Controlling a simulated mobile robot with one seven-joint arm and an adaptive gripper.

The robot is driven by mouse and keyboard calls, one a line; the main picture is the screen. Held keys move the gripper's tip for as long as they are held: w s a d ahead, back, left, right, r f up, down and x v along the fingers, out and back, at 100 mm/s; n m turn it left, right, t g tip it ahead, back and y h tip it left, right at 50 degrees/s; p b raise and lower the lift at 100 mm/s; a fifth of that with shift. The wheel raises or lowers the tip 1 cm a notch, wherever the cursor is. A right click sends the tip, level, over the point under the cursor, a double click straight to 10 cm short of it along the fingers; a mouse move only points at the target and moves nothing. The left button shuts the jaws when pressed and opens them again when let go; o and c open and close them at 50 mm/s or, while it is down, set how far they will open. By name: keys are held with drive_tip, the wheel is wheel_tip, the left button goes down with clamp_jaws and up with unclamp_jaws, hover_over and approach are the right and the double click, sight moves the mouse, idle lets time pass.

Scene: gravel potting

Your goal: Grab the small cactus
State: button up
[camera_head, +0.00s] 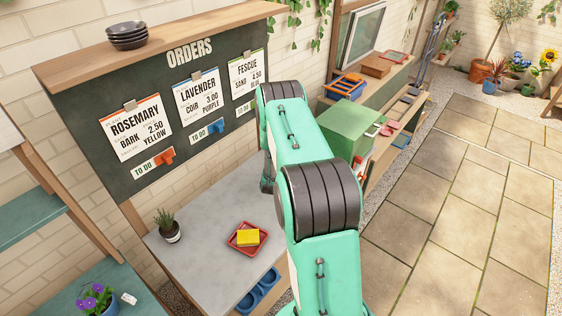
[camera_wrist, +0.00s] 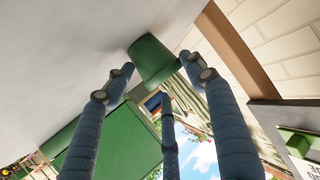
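A small spiky green plant in a dark and white pot (camera_head: 167,226) stands upright at the left of the grey table. It is the only small cactus-like plant I see on that table; I cannot tell its kind for sure. In the head view my arm hides my gripper. In the wrist view my gripper (camera_wrist: 160,82) has its blue-grey fingers spread apart. A plain green tapered object (camera_wrist: 152,60) is just beyond the fingertips, against a pale surface. I see no finger closed on it. The spiky plant does not show in the wrist view.
A red tray (camera_head: 235,247) with a yellow block (camera_head: 248,238) lies on the grey table (camera_head: 200,265). A green box (camera_head: 345,125) stands on the bench behind my arm. The orders board (camera_head: 190,110) rises behind the table. A purple-flowered pot (camera_head: 98,299) is at lower left.

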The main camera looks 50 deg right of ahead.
drive_tip(key=c, duration=0.6)
drive_tip(key=shift+c, duration=0.2)
drive_tip(key=shift+r, duration=0.15)
drive_tip(key=shift+r, duration=0.35)
wheel_tip(320, 180, up, 3)
drive_tip(key=shift+f, duration=0.15)
drive_tip(key=s+a, duration=0.3)
drive_tip(key=s, duration=0.1)
drive_tip(key=s+a+r, duration=0.1)
drive_tip(key=s+a, duration=0.6)
drive_tip(key=shift+s+a+r, duration=0.15)
drive_tip(key=shift+s+a, duration=0.25)
